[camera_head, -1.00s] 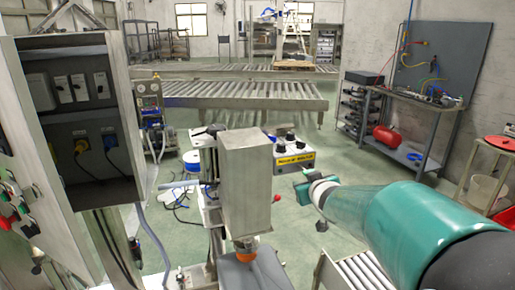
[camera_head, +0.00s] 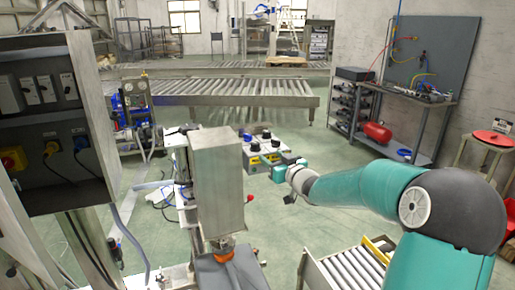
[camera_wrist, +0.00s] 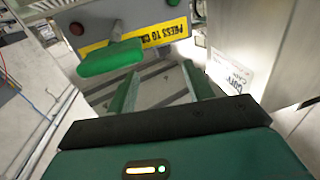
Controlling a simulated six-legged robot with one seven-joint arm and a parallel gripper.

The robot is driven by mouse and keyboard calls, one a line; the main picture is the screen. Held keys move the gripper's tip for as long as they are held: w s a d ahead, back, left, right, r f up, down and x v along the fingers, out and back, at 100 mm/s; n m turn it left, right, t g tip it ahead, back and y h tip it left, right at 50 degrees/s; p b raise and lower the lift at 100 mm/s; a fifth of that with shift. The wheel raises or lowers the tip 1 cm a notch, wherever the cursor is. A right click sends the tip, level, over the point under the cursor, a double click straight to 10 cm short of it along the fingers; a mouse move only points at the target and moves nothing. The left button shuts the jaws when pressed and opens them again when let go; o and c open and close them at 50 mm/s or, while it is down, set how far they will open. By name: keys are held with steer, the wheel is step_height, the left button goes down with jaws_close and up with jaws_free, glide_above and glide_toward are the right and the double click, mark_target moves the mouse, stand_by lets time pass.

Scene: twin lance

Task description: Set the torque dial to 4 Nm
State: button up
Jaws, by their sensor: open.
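A control box (camera_head: 262,158) with a yellow label and black knobs on top stands beyond the metal column in the head view. I cannot tell which knob is the torque dial, and no scale is readable. My gripper (camera_head: 282,171) is in front of the box, at its lower right. In the wrist view, my gripper (camera_wrist: 162,80) has its two green fingers apart and nothing between them. Past them is a grey panel (camera_wrist: 150,15) with a yellow "PRESS TO" label, a red button (camera_wrist: 76,28) and a green button (camera_wrist: 173,2). A green bar (camera_wrist: 110,60) on a grey stem is near the left finger.
A tall metal column (camera_head: 217,180) stands left of my gripper; a metal face (camera_wrist: 255,45) is close on the right in the wrist view. An electrical cabinet (camera_head: 50,35) is at left. A roller conveyor (camera_head: 345,270) lies below my arm.

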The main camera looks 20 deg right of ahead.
mark_target(257, 147)
steer(key=w, duration=0.3)
steer(key=w+a, duration=0.1)
steer(key=w, duration=0.2)
steer(key=w+a, duration=0.1)
steer(key=w, duration=0.2)
steer(key=shift+w, duration=0.25)
steer(key=c, duration=1)
